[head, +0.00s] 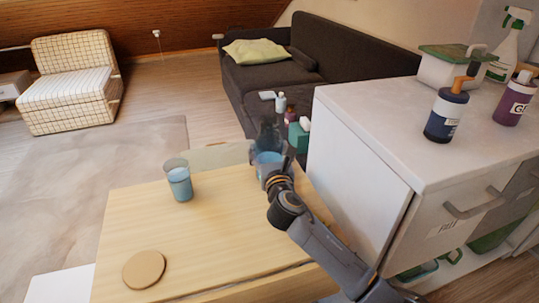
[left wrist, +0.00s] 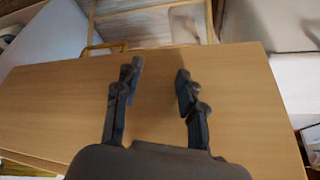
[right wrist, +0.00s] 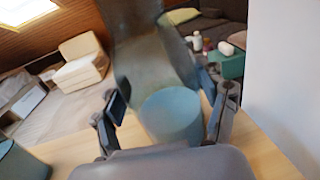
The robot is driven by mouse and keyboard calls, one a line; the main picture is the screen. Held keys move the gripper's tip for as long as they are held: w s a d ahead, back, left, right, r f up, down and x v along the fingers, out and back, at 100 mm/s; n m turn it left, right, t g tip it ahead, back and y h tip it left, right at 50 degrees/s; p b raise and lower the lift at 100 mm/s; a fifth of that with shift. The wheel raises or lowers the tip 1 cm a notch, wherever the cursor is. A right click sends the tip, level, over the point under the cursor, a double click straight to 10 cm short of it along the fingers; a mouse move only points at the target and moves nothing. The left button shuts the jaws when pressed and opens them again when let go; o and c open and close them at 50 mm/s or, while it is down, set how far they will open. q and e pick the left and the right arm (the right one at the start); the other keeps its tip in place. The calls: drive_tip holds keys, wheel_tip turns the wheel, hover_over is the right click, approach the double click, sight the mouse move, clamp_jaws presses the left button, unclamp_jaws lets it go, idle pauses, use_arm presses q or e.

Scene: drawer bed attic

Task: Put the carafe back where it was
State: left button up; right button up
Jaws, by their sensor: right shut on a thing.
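The clear carafe (head: 268,136) with blue liquid is at the far right end of the light wooden table (head: 215,225). It also fills the middle of the right wrist view (right wrist: 150,62), roughly upright. My right gripper (head: 275,172) is shut on the carafe, with one finger on each side of it. I cannot tell whether its base touches the table. A round wooden coaster (head: 143,270) lies bare near the table's front left. My left gripper (left wrist: 158,76) is open and empty above a wooden surface in its wrist view; it is not in the head view.
A glass of blue liquid (head: 179,182) stands on the table left of the carafe. A white cabinet (head: 360,150) with bottles on top rises close on the right. The table's middle is clear. A dark sofa (head: 330,62) stands behind.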

sight(272, 158)
use_arm(q)
drive_tip(key=shift+w+d+r, duration=0.1)
drive_tip(key=shift+w, duration=0.15)
use_arm(e)
drive_tip(key=shift+f, duration=0.1)
use_arm(q)
drive_tip(key=shift+w+t, duration=0.1)
drive_tip(key=shift+t, duration=0.2)
use_arm(e)
drive_tip(key=o, duration=1.4)
drive_tip(key=s, duration=0.1)
drive_tip(key=s+p, duration=0.1)
drive_tip(key=s, duration=0.1)
drive_tip(key=shift+s+d, duration=0.3)
drive_tip(key=shift+s, duration=0.1)
drive_tip(key=s, duration=0.2)
drive_tip(key=s+p, duration=0.1)
drive_tip(key=s, duration=0.2)
drive_tip(key=s+d+p, duration=0.1)
drive_tip(key=s, duration=0.1)
drive_tip(key=shift+s+d, duration=0.1)
drive_tip(key=shift+s, duration=0.1)
use_arm(q)
drive_tip(key=s+g, duration=0.1)
drive_tip(key=s+a+g, duration=0.1)
drive_tip(key=s, duration=0.1)
drive_tip(key=shift+s, duration=0.15)
use_arm(e)
drive_tip(key=shift+s, duration=0.4)
